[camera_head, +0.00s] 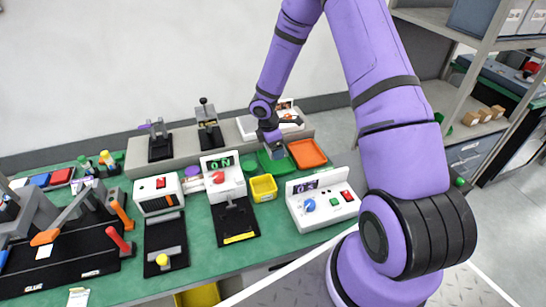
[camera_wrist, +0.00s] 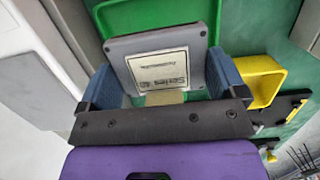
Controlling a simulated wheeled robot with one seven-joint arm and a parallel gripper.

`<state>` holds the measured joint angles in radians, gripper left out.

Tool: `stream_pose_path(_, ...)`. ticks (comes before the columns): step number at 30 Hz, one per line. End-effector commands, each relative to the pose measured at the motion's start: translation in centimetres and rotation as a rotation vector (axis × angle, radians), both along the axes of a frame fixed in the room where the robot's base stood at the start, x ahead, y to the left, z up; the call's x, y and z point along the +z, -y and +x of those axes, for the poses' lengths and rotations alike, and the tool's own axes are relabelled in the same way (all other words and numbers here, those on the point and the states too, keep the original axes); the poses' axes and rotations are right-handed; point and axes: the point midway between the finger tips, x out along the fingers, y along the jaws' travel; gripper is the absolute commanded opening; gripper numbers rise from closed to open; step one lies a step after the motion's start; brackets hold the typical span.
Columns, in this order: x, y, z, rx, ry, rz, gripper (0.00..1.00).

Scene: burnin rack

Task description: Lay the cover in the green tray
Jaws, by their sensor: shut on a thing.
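The grey cover (camera_wrist: 175,68), a square plate with a white printed label, is between the blue fingers of my gripper (camera_wrist: 163,82) in the wrist view. My gripper is shut on it. The green tray (camera_wrist: 103,20) lies behind the cover there, and the cover hides part of its floor. In the head view my gripper (camera_head: 274,146) is over the green tray (camera_head: 267,166) at the back of the bench. The cover looks tilted in the wrist view; I cannot tell whether it touches the tray.
An orange tray (camera_head: 308,153) lies just right of the green one. A yellow bin (camera_head: 263,188) stands in front, also in the wrist view (camera_wrist: 266,80). A white box with a blue knob (camera_head: 322,200) stands front right. A grey raised ledge (camera_head: 182,148) runs behind.

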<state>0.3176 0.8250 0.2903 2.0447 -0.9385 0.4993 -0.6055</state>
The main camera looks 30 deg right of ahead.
Motion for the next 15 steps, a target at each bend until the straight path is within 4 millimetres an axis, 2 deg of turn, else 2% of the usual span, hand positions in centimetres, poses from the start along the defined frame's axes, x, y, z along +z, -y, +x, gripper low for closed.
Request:
stream_pose_path(3, -1.3, -0.1, 0.0, 0.001, -0.001, 0.000, 0.66)
stream_pose_path(8, -2.2, 0.0, 0.0, 0.001, 0.000, 0.000, 0.66)
stream_pose_path(15, -5.1, -0.1, 0.0, 0.002, 0.000, 0.000, 0.66)
